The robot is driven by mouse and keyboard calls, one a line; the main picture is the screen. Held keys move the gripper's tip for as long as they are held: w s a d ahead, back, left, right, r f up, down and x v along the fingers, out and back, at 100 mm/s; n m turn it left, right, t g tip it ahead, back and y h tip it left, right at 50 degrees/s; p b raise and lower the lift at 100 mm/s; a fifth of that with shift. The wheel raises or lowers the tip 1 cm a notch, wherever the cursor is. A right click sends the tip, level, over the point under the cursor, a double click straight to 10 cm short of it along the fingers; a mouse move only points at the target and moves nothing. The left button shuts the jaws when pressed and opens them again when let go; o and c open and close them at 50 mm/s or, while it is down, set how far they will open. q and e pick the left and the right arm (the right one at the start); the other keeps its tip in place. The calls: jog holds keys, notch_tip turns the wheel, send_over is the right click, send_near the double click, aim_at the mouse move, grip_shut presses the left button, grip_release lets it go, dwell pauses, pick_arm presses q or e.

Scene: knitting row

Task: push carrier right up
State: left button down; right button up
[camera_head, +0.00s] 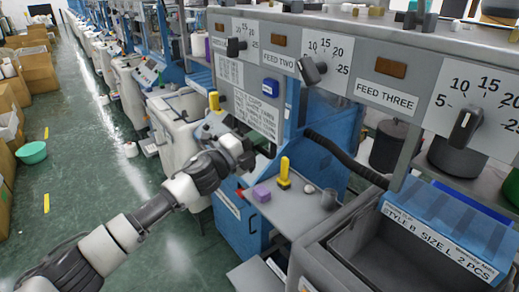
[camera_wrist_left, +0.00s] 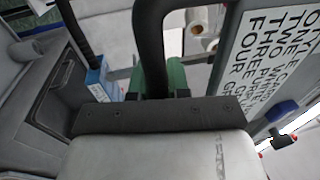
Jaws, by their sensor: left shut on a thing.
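My left gripper (camera_head: 246,153) reaches in from the left, in front of the machine below the printed sign. It is shut, but its fingertips are dark and small in the head view, so I cannot make out what it holds. In the left wrist view a dark curved bar (camera_wrist_left: 150,45) runs down to the gripper's front, with a green part (camera_wrist_left: 176,77) right behind it. I cannot identify a carrier for certain. One yellow handle (camera_head: 214,101) stands upright behind the gripper, and another yellow handle (camera_head: 284,171) stands on a grey shelf to its right. My right gripper is not in view.
A purple block (camera_head: 262,193) lies on the grey shelf (camera_head: 290,210). Dial panels (camera_head: 325,48) stand above, and a dark hose (camera_head: 345,157) and an open grey bin (camera_head: 355,240) lie to the right. The green aisle floor (camera_head: 80,125) is largely clear; boxes (camera_head: 38,72) line its left.

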pick_arm(q)
jog(key=shift+r+p, duration=0.45)
jog(key=shift+r, duration=0.75)
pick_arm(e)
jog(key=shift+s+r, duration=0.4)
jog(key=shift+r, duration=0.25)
pick_arm(q)
jog(key=shift+r, duration=0.15)
jog(key=c, duration=1.1)
grip_release()
jog(key=shift+f, duration=0.2)
jog(key=b+v, duration=0.3)
jog(key=v, duration=0.8)
jog(key=shift+b, duration=0.4)
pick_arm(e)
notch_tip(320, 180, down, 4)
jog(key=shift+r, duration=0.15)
